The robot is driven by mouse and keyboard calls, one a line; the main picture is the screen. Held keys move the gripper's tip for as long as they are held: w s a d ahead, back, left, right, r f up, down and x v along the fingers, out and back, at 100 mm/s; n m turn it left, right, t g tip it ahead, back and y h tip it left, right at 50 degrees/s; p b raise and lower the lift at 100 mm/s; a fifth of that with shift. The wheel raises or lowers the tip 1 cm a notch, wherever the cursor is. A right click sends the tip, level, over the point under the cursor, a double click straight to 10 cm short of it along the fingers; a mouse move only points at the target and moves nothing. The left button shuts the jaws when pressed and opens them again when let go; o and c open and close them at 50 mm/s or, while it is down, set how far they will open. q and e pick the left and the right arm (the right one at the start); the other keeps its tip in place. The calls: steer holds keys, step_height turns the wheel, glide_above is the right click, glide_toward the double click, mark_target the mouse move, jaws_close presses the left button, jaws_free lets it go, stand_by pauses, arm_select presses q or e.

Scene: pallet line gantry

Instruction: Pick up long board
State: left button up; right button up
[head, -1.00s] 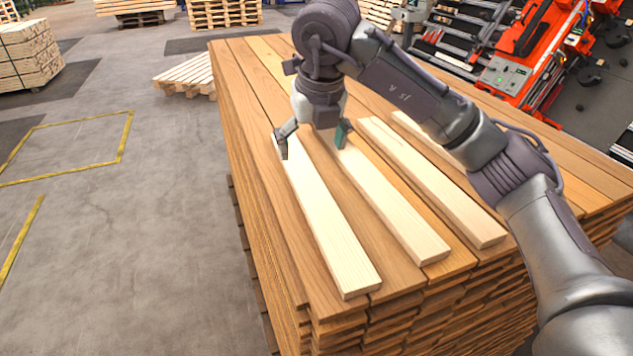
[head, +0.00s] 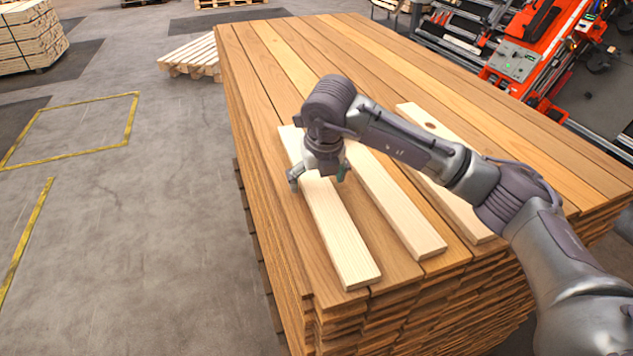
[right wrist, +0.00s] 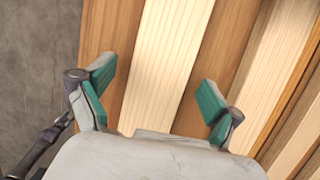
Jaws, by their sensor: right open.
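Three pale boards lie on top of a stack of brown planks (head: 268,85). The left pale board (head: 343,244) is under my right gripper (head: 318,180). The middle pale board (head: 402,215) and the right pale board (head: 452,204) lie beside it, partly hidden by my right arm. In the right wrist view, my right gripper (right wrist: 155,88) is open, its green-padded fingers on either side of the left pale board (right wrist: 165,60). I cannot tell how far the fingertips are above it. My left gripper is not in view.
An orange machine (head: 530,50) stands beyond the stack at the upper right. A slatted pallet (head: 192,57) lies on the floor at the stack's far left. A strapped wood pile (head: 30,38) stands further left.

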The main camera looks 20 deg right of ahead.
steer(key=c, duration=1.4)
steer(key=shift+r, duration=0.1)
steer(key=shift+c, duration=0.4)
steer(key=shift+r, duration=0.1)
